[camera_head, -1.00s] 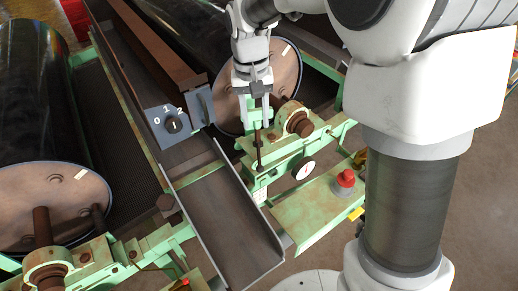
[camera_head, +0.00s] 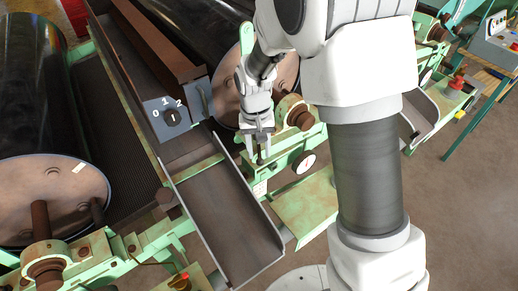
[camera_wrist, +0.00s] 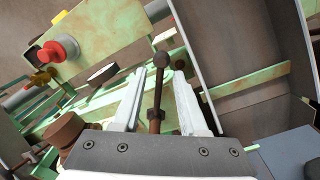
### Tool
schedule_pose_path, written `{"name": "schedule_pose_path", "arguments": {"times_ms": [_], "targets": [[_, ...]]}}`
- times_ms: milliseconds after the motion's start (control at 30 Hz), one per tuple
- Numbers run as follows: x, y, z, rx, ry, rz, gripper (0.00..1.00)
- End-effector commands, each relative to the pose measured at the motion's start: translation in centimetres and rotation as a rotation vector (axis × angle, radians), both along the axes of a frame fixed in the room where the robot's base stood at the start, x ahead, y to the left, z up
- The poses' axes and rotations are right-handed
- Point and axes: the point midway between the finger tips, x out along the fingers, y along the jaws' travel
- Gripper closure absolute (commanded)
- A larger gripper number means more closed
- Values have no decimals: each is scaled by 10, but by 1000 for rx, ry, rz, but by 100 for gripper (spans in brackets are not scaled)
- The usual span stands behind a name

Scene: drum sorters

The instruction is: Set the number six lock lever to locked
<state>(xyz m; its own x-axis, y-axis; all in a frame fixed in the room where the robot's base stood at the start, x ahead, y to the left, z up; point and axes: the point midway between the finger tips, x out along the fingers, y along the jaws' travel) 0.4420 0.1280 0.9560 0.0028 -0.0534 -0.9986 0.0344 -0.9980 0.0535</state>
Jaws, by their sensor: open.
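A thin dark brown lever with a round ball knob (camera_wrist: 161,60) stands between the two fingers of my gripper (camera_wrist: 164,84) in the wrist view. The fingers are open, one on each side of the lever, with gaps showing. The knob reaches to about the fingertips or slightly past them. In the head view my gripper (camera_head: 257,153) points down at the green machine frame (camera_head: 283,160), and the lever is mostly hidden by the fingers. No number six label is readable in either view.
A white-faced dial (camera_head: 303,162) sits just right of the gripper. A red button (camera_wrist: 62,48) on a green plate shows in the wrist view. A metal chute (camera_head: 225,200) lies to the left. A grey switch box (camera_head: 168,115) numbered 0, 1, 2 stands farther left.

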Motion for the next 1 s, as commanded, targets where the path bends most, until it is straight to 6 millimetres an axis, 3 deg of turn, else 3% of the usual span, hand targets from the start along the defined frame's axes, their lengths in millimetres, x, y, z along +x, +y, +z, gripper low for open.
{"name": "schedule_pose_path", "arguments": {"times_ms": [100, 333, 1000], "targets": [[0, 0, 0, 0, 1, 0, 60], [0, 0, 0, 0, 1, 0, 100], [0, 0, 1, 0, 1, 1, 100]]}}
